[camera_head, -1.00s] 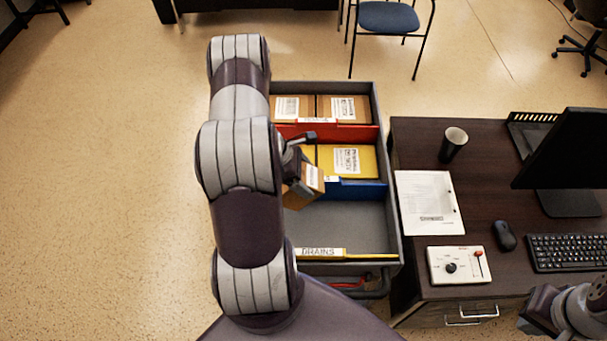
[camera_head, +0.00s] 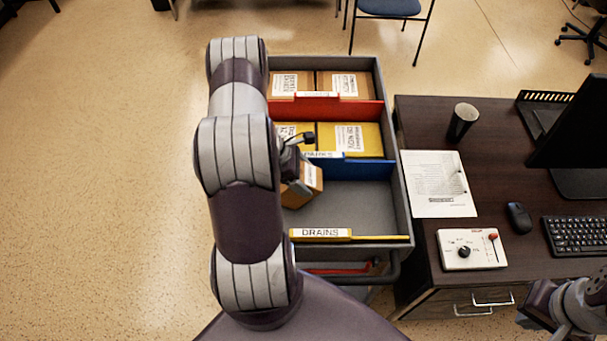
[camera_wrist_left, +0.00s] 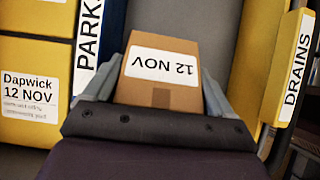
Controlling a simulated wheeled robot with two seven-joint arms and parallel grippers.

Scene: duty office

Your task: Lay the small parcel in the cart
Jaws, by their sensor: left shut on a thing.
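The small parcel (camera_head: 305,190) is a brown cardboard box with a white label. It also shows in the left wrist view (camera_wrist_left: 158,92), where the label reads "12 NOV". My left gripper (camera_head: 298,162) is shut on it and holds it tilted, over the left side of the cart's near compartment. The forearm hides part of the gripper and of the cart's left side. The cart (camera_head: 407,205) is a grey tray with dividers. Its near compartment, by the yellow "DRAINS" strip (camera_head: 375,238), looks empty where visible. My right gripper (camera_head: 540,308) is at the lower right; its fingers are unclear.
Yellow parcels (camera_head: 360,138) fill the middle compartment behind the blue divider (camera_head: 365,170). Brown parcels (camera_head: 345,84) lie behind the red divider (camera_head: 365,110). A dark desk (camera_head: 440,120) with cup, papers and keyboard stands close at the right. Floor is open at the left.

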